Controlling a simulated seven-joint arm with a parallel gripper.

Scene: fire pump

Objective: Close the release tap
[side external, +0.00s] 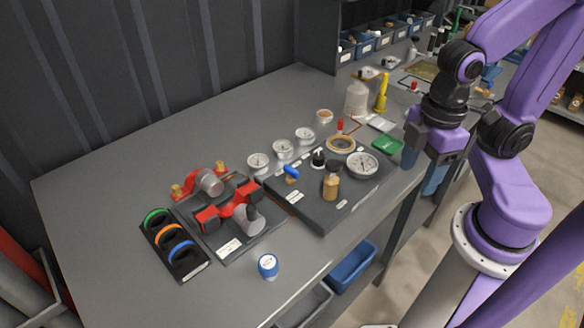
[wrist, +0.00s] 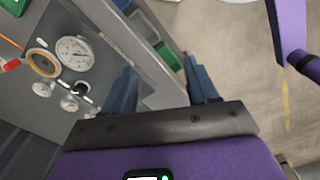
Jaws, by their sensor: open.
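A dark pump panel (side external: 312,212) lies on the grey bench. It carries a blue tap handle (side external: 290,172), a black knob (side external: 318,157), a brass fitting with a dark top (side external: 331,186), a brass-coloured ring (side external: 340,143) and a white gauge (side external: 362,165). A red-tipped lever (side external: 340,126) stands behind the ring. I cannot tell which of these is the release tap. My gripper (side external: 422,170) is open and empty, right of the panel by the bench edge. In the wrist view its fingers (wrist: 160,72) are apart; the gauge (wrist: 75,52) and ring (wrist: 43,63) show at left.
The left bench is clear.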

